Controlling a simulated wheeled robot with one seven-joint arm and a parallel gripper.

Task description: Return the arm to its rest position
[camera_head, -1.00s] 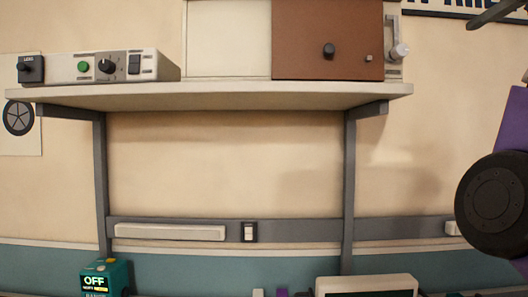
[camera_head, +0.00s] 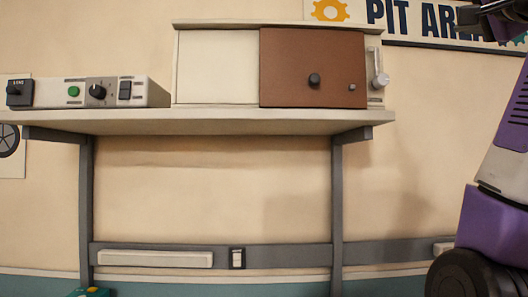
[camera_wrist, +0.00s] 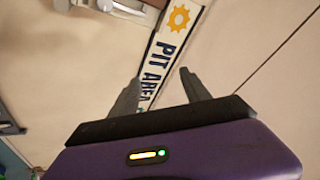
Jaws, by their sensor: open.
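My gripper (camera_wrist: 160,85) shows in the wrist view with its two grey fingers apart and nothing between them. The fingers point toward the wall with the "PIT AREA" sign (camera_wrist: 168,50). In the head view my purple and black arm is at the right edge, and a dark part of it crosses the top right corner. My arm covers part of the sign, which also shows in the head view (camera_head: 415,22).
A shelf (camera_head: 210,122) on grey brackets holds a control box (camera_head: 75,92) at left and a cabinet with a brown door (camera_head: 305,70). A white strip and a switch (camera_head: 237,258) sit on the rail below. The wall under the shelf is bare.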

